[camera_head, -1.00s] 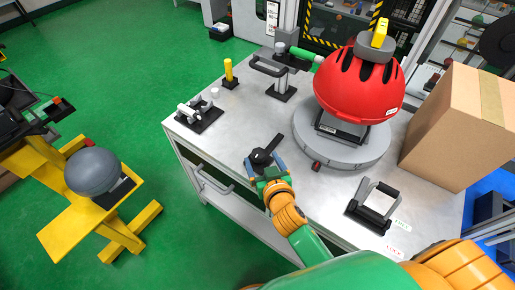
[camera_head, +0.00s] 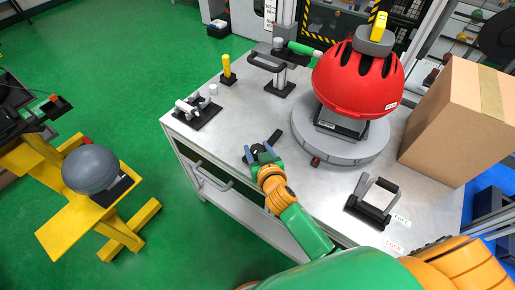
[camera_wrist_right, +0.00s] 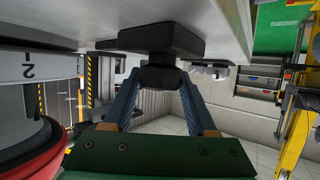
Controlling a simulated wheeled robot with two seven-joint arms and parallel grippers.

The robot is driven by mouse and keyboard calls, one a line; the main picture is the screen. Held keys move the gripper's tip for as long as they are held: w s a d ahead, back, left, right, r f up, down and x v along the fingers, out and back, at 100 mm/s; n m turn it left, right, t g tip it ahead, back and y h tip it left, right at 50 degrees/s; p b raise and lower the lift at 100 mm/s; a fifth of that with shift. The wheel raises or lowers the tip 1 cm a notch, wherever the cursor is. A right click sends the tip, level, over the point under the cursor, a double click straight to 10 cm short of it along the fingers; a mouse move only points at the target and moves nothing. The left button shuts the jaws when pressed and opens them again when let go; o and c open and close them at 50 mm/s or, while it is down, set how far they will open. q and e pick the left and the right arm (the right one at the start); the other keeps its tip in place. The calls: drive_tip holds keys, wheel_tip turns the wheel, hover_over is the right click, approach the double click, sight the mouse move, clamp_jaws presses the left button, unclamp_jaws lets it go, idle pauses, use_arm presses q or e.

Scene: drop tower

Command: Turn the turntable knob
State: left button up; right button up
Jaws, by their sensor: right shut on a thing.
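The black turntable knob (camera_head: 272,138) stands near the front edge of the metal table, left of the round grey turntable (camera_head: 368,152). My right gripper (camera_head: 261,151) is at the knob, its blue fingers on either side and partly covering it. In the right wrist view the knob's dark block (camera_wrist_right: 160,40) lies against the pale table surface, and the gripper (camera_wrist_right: 160,80) is shut on its narrower part. A red helmet (camera_head: 345,88) sits on the turntable, which also shows at the left in the wrist view (camera_wrist_right: 30,70). My left gripper is out of view.
A cardboard box (camera_head: 448,125) stands right of the turntable. A black bracket (camera_head: 372,203) is at the front right. A yellow post (camera_head: 228,68), a handle stand (camera_head: 280,82) and a small fixture (camera_head: 196,116) stand at the back left. A yellow stand with a grey dome (camera_head: 90,170) is left.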

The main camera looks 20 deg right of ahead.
drive_tip(key=shift+r+n+y+p, duration=0.25)
drive_tip(key=shift+n+y+p, duration=0.3)
drive_tip(key=shift+p, duration=0.4)
drive_tip(key=shift+f+n+y+p, duration=0.15)
drive_tip(key=shift+n+y+p, duration=0.4)
drive_tip(key=shift+y, duration=0.2)
drive_tip(key=shift+f, duration=0.1)
drive_tip(key=o, duration=1.4)
drive_tip(key=shift+c, duration=0.2)
drive_tip(key=shift+s, duration=0.1)
drive_tip(key=shift+p+v, duration=0.5)
drive_tip(key=shift+v, duration=2.95)
